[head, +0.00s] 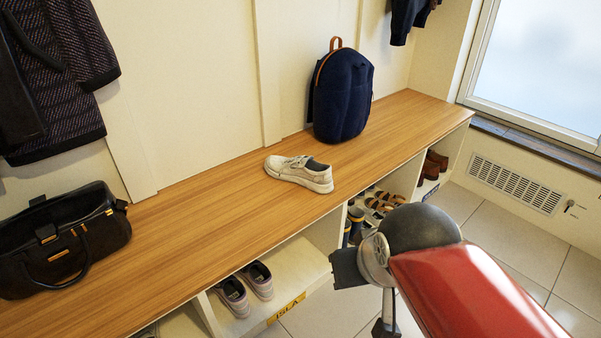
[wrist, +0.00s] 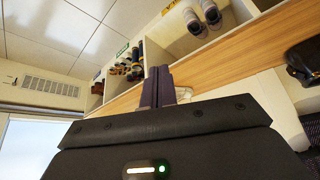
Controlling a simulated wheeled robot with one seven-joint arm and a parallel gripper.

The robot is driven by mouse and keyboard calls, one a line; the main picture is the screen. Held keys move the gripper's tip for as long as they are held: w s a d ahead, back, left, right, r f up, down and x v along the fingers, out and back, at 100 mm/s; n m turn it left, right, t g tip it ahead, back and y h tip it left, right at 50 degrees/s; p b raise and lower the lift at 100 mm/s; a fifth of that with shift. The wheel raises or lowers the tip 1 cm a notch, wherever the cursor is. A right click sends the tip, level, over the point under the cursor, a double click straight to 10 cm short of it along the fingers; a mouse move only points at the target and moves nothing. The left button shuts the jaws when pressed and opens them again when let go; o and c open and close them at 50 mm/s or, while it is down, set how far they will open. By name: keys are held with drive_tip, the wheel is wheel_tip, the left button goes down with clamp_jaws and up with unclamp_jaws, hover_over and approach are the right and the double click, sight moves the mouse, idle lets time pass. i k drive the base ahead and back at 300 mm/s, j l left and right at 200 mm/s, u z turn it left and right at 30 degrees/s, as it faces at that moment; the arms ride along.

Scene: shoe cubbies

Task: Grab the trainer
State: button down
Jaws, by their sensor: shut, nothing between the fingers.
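The trainer (head: 299,173), a pale beige shoe with a white sole and dark lining, stands upright on the wooden bench in the head view, in front of the backpack. My gripper (wrist: 157,84) shows in the wrist view as two dark fingers pressed together, with nothing held between them. A small pale patch beside the fingers there may be part of the trainer, but I cannot tell. In the head view my arm is in front of the bench at the lower right, and I cannot make out the fingers.
The wooden bench (head: 215,211) is bare around the trainer. A navy backpack (head: 343,97) stands behind it, and a black bag (head: 62,240) sits at the left. Cubbies below hold grey sneakers (head: 245,288), sandals (head: 380,203) and brown shoes (head: 433,165). Coats hang above.

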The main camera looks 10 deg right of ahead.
sight(317, 177)
drive_tip(key=i+u, duration=0.25)
drive_tip(key=i, duration=0.8)
